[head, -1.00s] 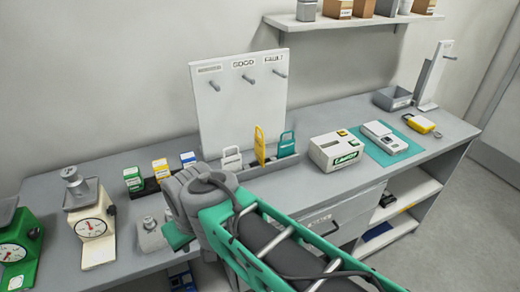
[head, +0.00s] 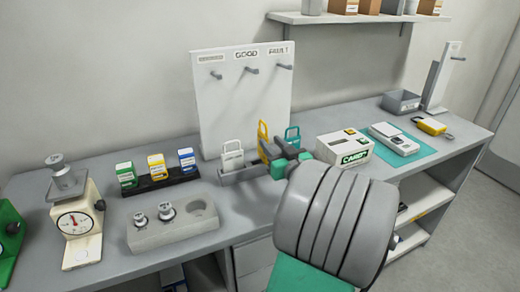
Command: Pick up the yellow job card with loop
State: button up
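The yellow job card with loop (head: 263,130) stands upright in a grey holder (head: 240,176) in front of the white peg board. Its loop and upper part show; its lower part is hidden behind my gripper. My gripper (head: 272,151) is right at the card, with dark fingers and green parts in front of it. I cannot tell whether the fingers are apart or closed on the card. A white card with loop (head: 232,156) stands to the left in the same holder, and a teal one (head: 292,135) to the right.
The peg board (head: 240,100) stands behind the holder. A white and green box (head: 344,149) is close to the right of my gripper. A grey weight block (head: 172,227), a rack of small boxes (head: 160,182) and a dial scale (head: 76,220) are to the left.

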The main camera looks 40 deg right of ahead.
aim_at(263, 133)
jog(key=p+x, duration=0.2)
jog(key=x, duration=0.4)
jog(key=shift+w+d+r, duration=0.15)
jog(key=shift+w, duration=0.2)
grip_shut()
